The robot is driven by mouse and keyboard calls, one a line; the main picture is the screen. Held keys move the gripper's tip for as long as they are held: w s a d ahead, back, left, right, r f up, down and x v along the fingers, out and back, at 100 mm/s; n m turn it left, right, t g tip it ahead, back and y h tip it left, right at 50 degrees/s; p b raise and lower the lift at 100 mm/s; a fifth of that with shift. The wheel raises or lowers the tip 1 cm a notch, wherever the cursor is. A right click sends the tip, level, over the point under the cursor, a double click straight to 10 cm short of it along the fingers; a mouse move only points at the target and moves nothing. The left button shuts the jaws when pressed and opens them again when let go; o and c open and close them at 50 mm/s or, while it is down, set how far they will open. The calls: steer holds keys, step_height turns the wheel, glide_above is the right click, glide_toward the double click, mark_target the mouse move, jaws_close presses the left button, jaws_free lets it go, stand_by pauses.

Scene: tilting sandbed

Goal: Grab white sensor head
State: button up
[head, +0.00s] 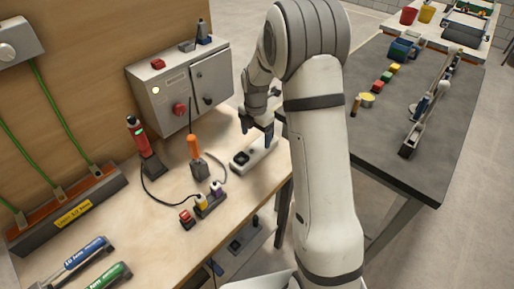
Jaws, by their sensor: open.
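A small pale block (242,168) with dark round parts on top lies on the wooden workbench, near its right edge. It is the whitest small item close to my gripper, but I cannot tell whether it is the white sensor head or a holder for it. My gripper (259,131) is open, with dark fingers pointing down just above the far end of the block. I cannot tell whether the fingers touch anything. My arm covers part of the scene to the right.
On the wooden workbench (120,235) stand an orange-handled tool (194,146), a red tool in a black stand (134,126) and a grey control box (172,92). Dark cables curve between them. A dark table (440,125) with several items lies beyond my arm.

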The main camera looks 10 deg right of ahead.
mark_target(256, 147)
step_height(256, 147, down, 6)
steer(key=shift+d+p, duration=0.1)
steer(key=shift+p, duration=0.75)
steer(key=shift+c, duration=0.3)
steer(key=c, duration=1.2)
